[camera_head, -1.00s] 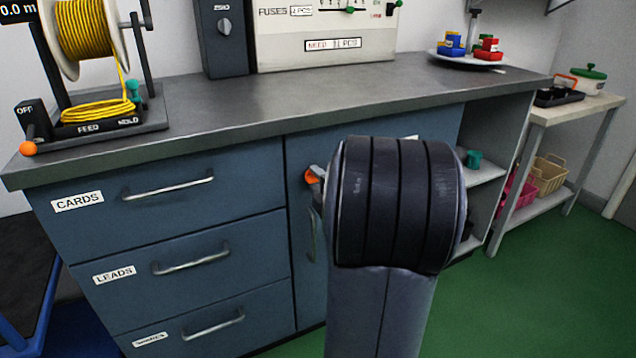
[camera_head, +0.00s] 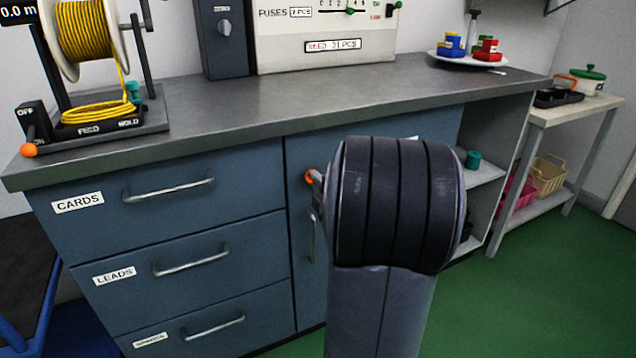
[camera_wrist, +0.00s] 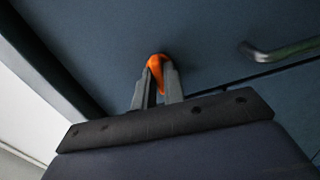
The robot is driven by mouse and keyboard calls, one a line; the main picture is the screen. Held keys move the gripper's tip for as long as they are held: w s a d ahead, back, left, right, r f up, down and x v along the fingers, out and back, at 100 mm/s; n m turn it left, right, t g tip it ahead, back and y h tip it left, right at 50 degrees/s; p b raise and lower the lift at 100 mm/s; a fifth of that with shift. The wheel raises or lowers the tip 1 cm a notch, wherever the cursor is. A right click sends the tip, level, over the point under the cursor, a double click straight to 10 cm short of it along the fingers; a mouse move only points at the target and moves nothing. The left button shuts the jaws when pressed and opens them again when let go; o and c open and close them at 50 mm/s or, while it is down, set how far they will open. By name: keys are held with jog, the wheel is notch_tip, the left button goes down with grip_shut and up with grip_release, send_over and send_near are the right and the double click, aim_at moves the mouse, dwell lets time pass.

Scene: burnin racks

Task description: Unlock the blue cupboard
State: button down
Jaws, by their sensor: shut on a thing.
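The blue cupboard door (camera_head: 303,257) is right of the drawers and looks closed; my arm hides much of it. It also shows in the wrist view (camera_wrist: 215,70). An orange key (camera_wrist: 156,62) sits at the door's upper part and shows at the left edge of my arm in the head view (camera_head: 310,176). My gripper (camera_wrist: 158,75) is shut on the orange key, with both fingers at the door face. The door handle (camera_head: 312,238) is below the key; in the wrist view the handle (camera_wrist: 282,48) is at the right. The lock itself is hidden.
A grey worktop (camera_head: 250,115) overhangs the cupboard. Drawers with handles (camera_head: 190,258) are to the left. Open shelves (camera_head: 487,172) and a side table (camera_head: 575,108) stand to the right. The green floor (camera_head: 540,270) at right is clear.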

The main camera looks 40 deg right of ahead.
jog(key=shift+m+p, duration=3.15)
jog(key=shift+m, duration=5.35)
jog(key=c, duration=1.5)
grip_release()
jog(key=p+v, duration=0.1)
jog(key=v, duration=0.9)
jog(key=shift+s, duration=0.4)
